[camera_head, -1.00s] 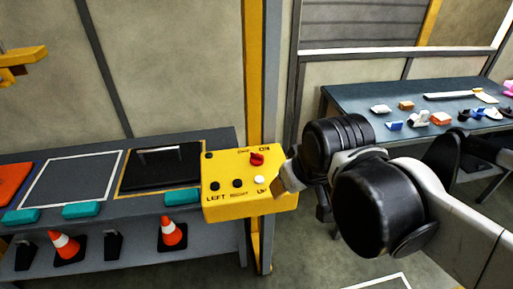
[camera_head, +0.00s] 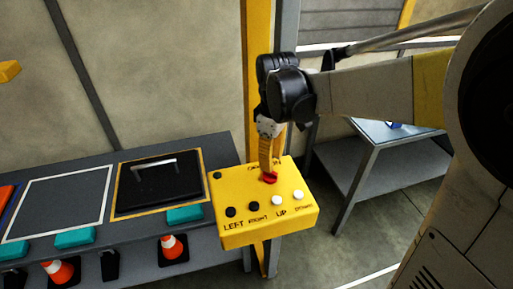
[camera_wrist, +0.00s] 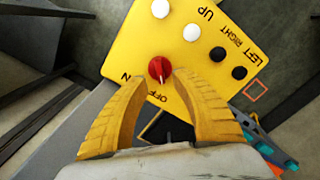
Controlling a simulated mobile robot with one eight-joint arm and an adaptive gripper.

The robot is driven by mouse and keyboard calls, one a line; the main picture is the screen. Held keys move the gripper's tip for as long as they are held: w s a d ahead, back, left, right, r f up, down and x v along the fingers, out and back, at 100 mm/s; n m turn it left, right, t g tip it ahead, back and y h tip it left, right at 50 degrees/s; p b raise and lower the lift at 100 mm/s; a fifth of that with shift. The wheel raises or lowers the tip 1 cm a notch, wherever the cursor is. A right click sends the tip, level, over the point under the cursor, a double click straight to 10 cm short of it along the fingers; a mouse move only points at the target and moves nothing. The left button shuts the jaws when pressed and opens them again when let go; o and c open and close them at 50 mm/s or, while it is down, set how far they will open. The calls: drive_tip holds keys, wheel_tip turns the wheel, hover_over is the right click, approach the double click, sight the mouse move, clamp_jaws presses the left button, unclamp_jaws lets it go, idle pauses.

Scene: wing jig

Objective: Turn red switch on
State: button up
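The red switch (camera_head: 269,178) is a small knob on top of a yellow control box (camera_head: 240,232). In the wrist view the red switch (camera_wrist: 160,69) sits by the ON and OFF lettering, and I cannot tell its setting for sure. My gripper (camera_head: 266,168) points down at the switch from above and partly covers the lettering in the head view. In the wrist view the two yellow fingers of my gripper (camera_wrist: 160,78) are apart, with the switch at the gap between their tips. The right fingertip is close to the knob; contact is unclear.
White buttons (camera_head: 298,195) and black buttons (camera_head: 231,212) lie along the box's front. A dark table with a black handled panel (camera_head: 155,187) stands to the left, with orange cones (camera_head: 172,247) below. A second table (camera_head: 370,165) stands at right.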

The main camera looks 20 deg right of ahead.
sight(271, 175)
wheel_tip(271, 175, down, 5)
drive_tip(key=shift+r+b, duration=0.1)
drive_tip(key=shift+b, duration=0.45)
drive_tip(key=shift+c, duration=0.5)
clamp_jaws()
